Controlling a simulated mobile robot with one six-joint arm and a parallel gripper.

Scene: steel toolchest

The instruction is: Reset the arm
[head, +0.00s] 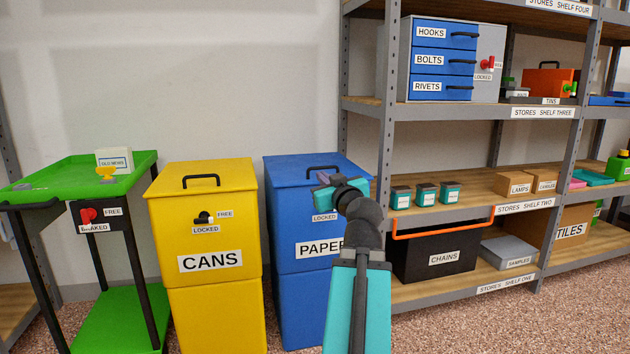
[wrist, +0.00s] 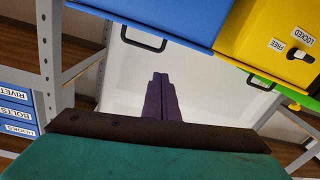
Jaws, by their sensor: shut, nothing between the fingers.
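My gripper (head: 325,179) shows in the head view in front of the upper part of the blue PAPER bin (head: 290,183). My teal and dark grey arm reaches up to it from the bottom of the picture. In the wrist view, which looks upside down, the two purple fingers of my gripper (wrist: 161,78) lie close together, shut and empty. The pale wall is behind them, and they touch nothing that I can see. The arm hides part of the PAPER bin's label and its lower right side.
A yellow CANS bin (head: 203,210) stands left of the blue bin. A green cart (head: 60,172) stands at far left. Right of my arm, a steel shelf (head: 460,108) bears a blue drawer chest (head: 443,60), small teal tins and a black CHAINS crate (head: 420,243).

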